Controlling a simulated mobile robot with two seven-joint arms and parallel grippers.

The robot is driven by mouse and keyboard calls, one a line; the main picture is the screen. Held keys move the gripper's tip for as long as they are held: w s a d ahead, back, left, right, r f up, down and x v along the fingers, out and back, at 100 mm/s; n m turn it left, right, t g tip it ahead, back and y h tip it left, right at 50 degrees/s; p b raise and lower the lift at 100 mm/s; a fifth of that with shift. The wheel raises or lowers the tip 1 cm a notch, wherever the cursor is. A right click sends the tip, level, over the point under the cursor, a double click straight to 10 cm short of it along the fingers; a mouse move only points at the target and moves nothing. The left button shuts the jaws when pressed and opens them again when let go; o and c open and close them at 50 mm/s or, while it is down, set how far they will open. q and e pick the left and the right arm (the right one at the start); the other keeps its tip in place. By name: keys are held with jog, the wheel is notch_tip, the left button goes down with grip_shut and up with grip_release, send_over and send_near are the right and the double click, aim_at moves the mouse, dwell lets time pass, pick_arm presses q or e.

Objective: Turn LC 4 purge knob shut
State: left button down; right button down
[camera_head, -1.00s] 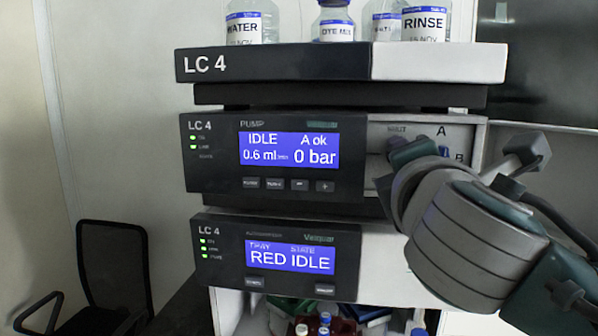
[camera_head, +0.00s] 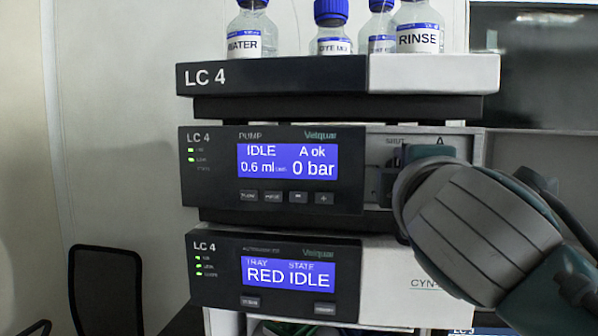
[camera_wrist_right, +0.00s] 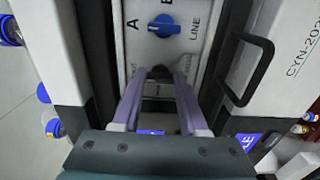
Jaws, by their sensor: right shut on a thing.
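The LC 4 pump (camera_head: 270,168) shows "IDLE", "A ok", "0.6 ml/min" and "0 bar" on its blue screen. Its pale valve panel is at the right, mostly covered by my right arm in the head view. In the right wrist view my right gripper (camera_wrist_right: 160,80) has its two fingers on either side of a small dark purge knob (camera_wrist_right: 159,73) and is shut on it. The knob's pointing direction is too dark and small to tell. A blue selector knob (camera_wrist_right: 163,26) with A, B and LINE marks sits beyond the fingertips. My left gripper is not in view.
The autosampler (camera_head: 275,275) below reads "RED IDLE". Bottles, including WATER (camera_head: 247,38) and RINSE (camera_head: 418,35), stand on top of the stack. A black handle (camera_wrist_right: 245,70) stands out right of my fingers in the wrist view. A chair (camera_head: 105,285) is at lower left.

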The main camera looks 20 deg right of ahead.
jog(key=c, duration=0.7)
grip_release()
jog(key=b+v, duration=0.4)
jog(key=v, duration=0.6)
